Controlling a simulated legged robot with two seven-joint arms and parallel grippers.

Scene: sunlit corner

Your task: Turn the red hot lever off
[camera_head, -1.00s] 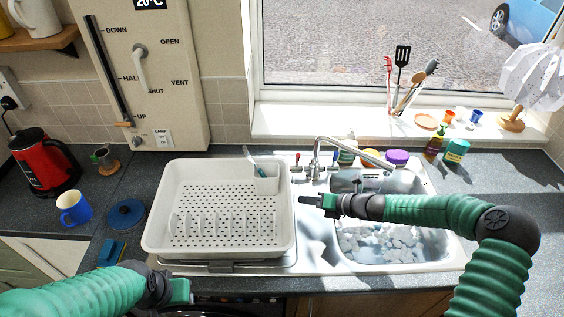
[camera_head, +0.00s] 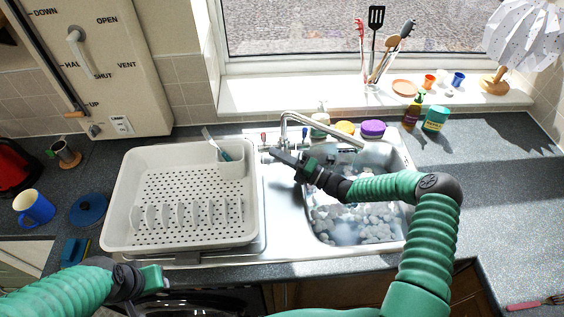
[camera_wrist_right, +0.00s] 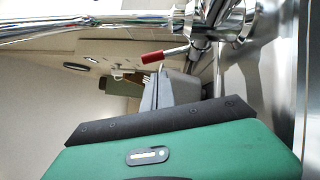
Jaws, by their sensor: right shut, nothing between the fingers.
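The red hot lever (camera_head: 264,138) is on the left side of the chrome tap (camera_head: 284,126) behind the sink. In the right wrist view the red lever (camera_wrist_right: 153,57) sticks out to the left from the chrome tap body (camera_wrist_right: 215,22). My right gripper (camera_head: 273,154) is shut and empty, just in front of the tap and close below the red lever. I see no clear contact. My left gripper (camera_head: 158,278) is low at the left, in front of the counter edge; its fingers are not clear.
A white dish rack (camera_head: 180,243) stands left of the sink (camera_head: 402,222), holding a cup with a brush. A blue mug (camera_head: 34,208) and blue lid (camera_head: 88,210) are at the left.

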